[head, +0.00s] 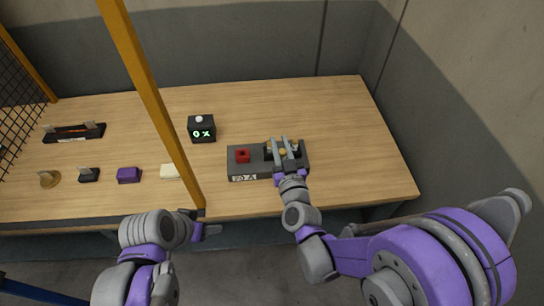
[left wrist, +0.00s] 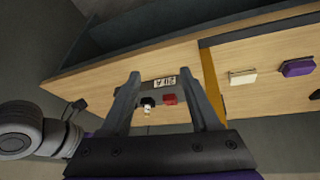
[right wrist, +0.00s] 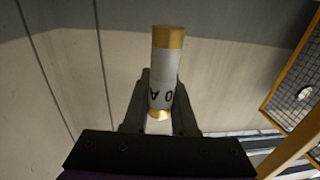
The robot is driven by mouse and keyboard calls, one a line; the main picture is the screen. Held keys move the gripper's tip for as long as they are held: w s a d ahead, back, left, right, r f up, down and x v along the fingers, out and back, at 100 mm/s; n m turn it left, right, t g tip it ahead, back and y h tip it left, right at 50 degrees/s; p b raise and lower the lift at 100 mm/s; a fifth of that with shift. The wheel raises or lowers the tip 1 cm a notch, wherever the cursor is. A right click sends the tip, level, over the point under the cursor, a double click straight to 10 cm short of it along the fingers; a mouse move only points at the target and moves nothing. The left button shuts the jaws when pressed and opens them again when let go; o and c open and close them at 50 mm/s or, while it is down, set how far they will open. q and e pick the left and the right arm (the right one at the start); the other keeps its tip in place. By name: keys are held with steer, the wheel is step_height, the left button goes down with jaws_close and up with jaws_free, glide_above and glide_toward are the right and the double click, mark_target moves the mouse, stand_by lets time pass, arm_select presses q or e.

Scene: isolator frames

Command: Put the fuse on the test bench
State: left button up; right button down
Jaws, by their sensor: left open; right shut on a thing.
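The fuse (right wrist: 166,75) has a white body, gold end caps and black lettering that reads partly "0 A". My right gripper (head: 281,146) is shut on the fuse, over the right half of a grey unit (head: 238,171) that appears to be the test bench. That unit has a red block (head: 242,155) and a "20 A" label; it also shows in the left wrist view (left wrist: 158,92). My fingers partly hide its right half, so I cannot tell whether the fuse touches it. My left gripper (head: 207,227) is open and empty, in front of the table edge.
A black box with a green display (head: 201,130) stands behind and left of the unit. A yellow post (head: 150,90) rises before the table. Left of it are a white block (head: 169,171), a purple block (head: 128,175) and a black tray (head: 75,133). The table's right end is clear.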

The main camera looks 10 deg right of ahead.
arm_select(q)
steer(key=w+d+r+m+g+h, duration=0.25)
steer(key=w+d+m+h, duration=0.55)
steer(key=w+d+m, duration=0.5)
steer(key=w+d+f+h, duration=0.2)
steer(key=w+d+h, duration=0.2)
steer(key=d, duration=0.7)
steer(key=shift+w+d+t, duration=0.25)
steer(key=shift+d+t, duration=0.05)
steer(key=shift+t, duration=0.05)
jaws_close()
arm_select(e)
steer(key=c, duration=0.6)
jaws_free()
steer(key=shift+c, duration=0.2)
